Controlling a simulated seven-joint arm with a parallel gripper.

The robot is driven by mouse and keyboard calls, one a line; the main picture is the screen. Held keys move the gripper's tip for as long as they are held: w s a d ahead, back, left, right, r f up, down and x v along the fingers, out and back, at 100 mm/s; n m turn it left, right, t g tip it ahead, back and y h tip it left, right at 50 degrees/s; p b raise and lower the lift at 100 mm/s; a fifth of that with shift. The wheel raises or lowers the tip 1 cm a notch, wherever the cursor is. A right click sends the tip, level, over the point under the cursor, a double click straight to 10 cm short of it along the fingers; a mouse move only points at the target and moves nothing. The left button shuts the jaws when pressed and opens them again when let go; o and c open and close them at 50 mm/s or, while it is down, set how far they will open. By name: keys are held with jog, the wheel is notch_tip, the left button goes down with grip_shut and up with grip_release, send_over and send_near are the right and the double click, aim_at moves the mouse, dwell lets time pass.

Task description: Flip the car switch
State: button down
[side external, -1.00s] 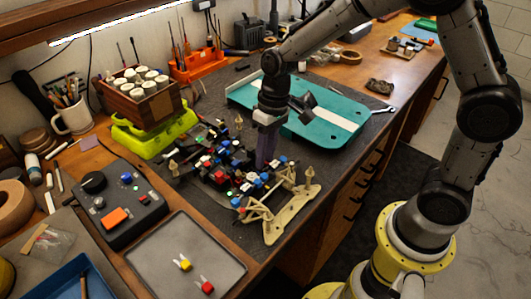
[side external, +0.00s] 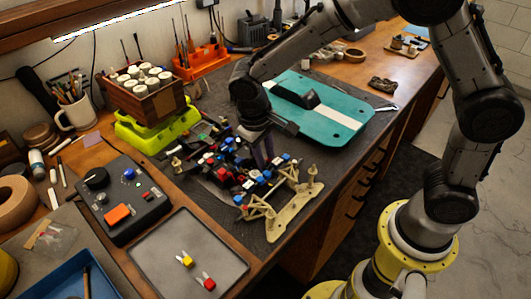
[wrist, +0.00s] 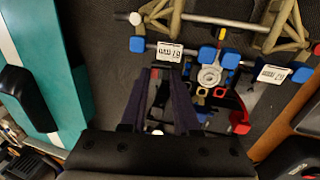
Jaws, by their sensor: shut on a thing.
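The car chassis (side external: 235,175) lies on the dark mat, with a tan frame end (side external: 290,205), blue and red fittings and white labelled blocks. It also shows in the wrist view, with a round grey part (wrist: 209,77) and a white labelled block (wrist: 169,53). My gripper (side external: 264,160) reaches down into the middle of the chassis, tilted. In the wrist view, my gripper's (wrist: 163,75) dark purple fingers are close together on a small part of the car. The fingers hide most of that part, so I cannot tell whether it is the switch.
The teal body shell (side external: 335,125) lies behind the chassis. A black control box (side external: 125,200) with an orange button and a grey tray (side external: 170,250) with small yellow and red plugs lie at front left. A lime scale (side external: 150,135) carries a wooden box of jars.

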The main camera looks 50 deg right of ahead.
jog(key=c, duration=0.9)
grip_release()
